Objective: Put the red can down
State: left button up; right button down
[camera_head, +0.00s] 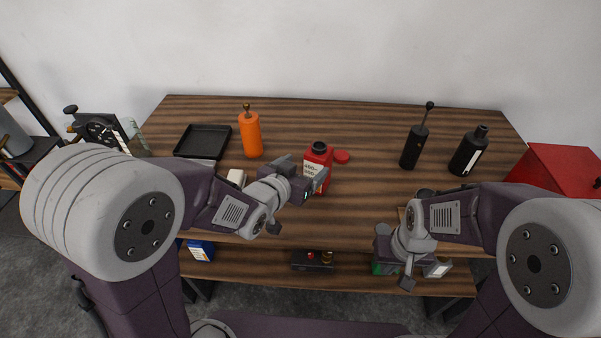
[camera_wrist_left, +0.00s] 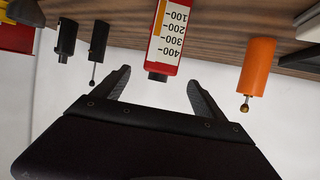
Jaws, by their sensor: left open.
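The red can (camera_head: 317,166), with a black neck and a white scale label, stands upright on the wooden table. It shows upside down in the left wrist view (camera_wrist_left: 170,35). My left gripper (camera_wrist_left: 157,80) is open and empty, close to the can. In the wrist view, the can's black top shows between the fingertips, with gaps on both sides. In the head view, my left gripper (camera_head: 305,184) partly hides the can's label. My right gripper (camera_head: 422,274) is at the table's front right; its finger spread is unclear.
A red cap (camera_head: 341,156) lies right of the can. An orange bottle (camera_head: 250,135) and a black tray (camera_head: 203,141) are to the left. Two black bottles (camera_head: 413,147) (camera_head: 468,152) and a red box (camera_head: 560,180) are to the right. The table between can and black bottles is clear.

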pick_arm(q)
jog(key=b+v, duration=0.1)
jog(key=b, duration=0.2)
jog(key=shift+s+a, duration=0.2)
jog(key=shift+s, duration=0.15)
pick_arm(e)
notch_tip(320, 180, down, 6)
jog(key=shift+r, duration=0.25)
